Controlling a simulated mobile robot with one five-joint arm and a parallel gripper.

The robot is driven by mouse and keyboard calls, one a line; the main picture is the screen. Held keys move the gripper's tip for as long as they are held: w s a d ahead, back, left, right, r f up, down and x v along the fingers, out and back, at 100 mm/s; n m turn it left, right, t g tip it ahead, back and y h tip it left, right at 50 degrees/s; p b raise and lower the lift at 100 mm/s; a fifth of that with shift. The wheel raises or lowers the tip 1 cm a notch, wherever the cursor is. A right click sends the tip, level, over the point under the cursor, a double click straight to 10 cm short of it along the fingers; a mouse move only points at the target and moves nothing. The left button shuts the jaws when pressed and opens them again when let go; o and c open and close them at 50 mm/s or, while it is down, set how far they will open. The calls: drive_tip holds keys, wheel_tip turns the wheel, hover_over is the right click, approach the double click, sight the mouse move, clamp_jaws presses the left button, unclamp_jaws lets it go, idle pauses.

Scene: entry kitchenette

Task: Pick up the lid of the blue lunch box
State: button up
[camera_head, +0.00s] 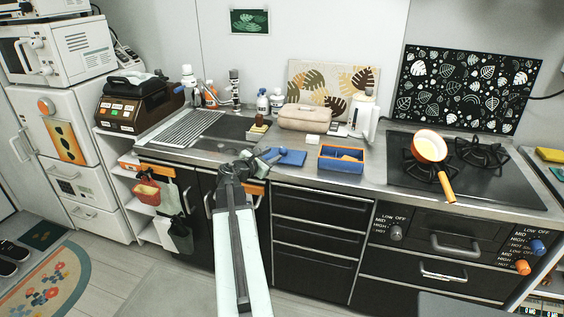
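My arm reaches up from the bottom of the view over the counter's front edge. My gripper (269,156) is at the left end of the lid, very close to it or overlapping it in the picture. Its fingers are small and dark here, so I cannot tell whether they are open or touch the lid.
Behind the lid are a beige pouch (305,118), a small white block (312,140) and a white dispenser (363,117). The sink (190,128) is to the left. An orange pan (430,148) sits on the stove at the right, its handle pointing forward.

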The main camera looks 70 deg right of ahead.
sight(281, 151)
drive_tip(key=x, duration=0.2)
drive_tip(key=b+x, duration=0.1)
drive_tip(key=x, duration=0.4)
drive_tip(key=shift+f+b, duration=0.3)
drive_tip(key=shift+a, duration=0.1)
clamp_jaws()
